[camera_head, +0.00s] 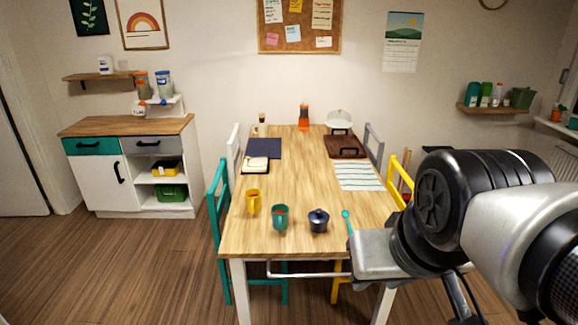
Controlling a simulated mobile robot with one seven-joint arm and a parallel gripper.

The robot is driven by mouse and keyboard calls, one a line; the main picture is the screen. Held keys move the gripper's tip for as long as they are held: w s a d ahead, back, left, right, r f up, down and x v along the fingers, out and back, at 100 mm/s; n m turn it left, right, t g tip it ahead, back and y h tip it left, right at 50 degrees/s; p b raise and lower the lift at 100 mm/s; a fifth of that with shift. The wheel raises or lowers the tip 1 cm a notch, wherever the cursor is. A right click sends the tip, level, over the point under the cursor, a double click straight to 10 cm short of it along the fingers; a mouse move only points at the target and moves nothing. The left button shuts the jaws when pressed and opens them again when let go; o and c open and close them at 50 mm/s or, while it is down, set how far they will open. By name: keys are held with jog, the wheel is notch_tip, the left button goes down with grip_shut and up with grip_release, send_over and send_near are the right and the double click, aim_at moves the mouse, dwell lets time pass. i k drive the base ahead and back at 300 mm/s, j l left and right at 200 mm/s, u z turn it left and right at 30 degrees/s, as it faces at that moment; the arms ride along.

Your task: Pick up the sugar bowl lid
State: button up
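The sugar bowl (319,226) is a small dark navy pot near the front edge of the wooden table. Its dark lid (319,214), with a small knob on top, sits on the bowl. My arm comes in from the right, large and close to the camera, in front of the table's right front corner. My gripper (463,303) shows only as dark parts low in the picture below the arm, right of the bowl and well apart from it. Its fingertips cannot be made out.
A teal mug (280,217) stands just left of the bowl, with a yellow mug (253,202) further left. A teal spoon (347,220) lies to the right, close to my arm. Teal (218,215) and yellow (398,180) chairs flank the table (300,180). The table's middle is clear.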

aim_at(318, 216)
jog(key=i+l, duration=0.1)
jog(key=i, duration=1.45)
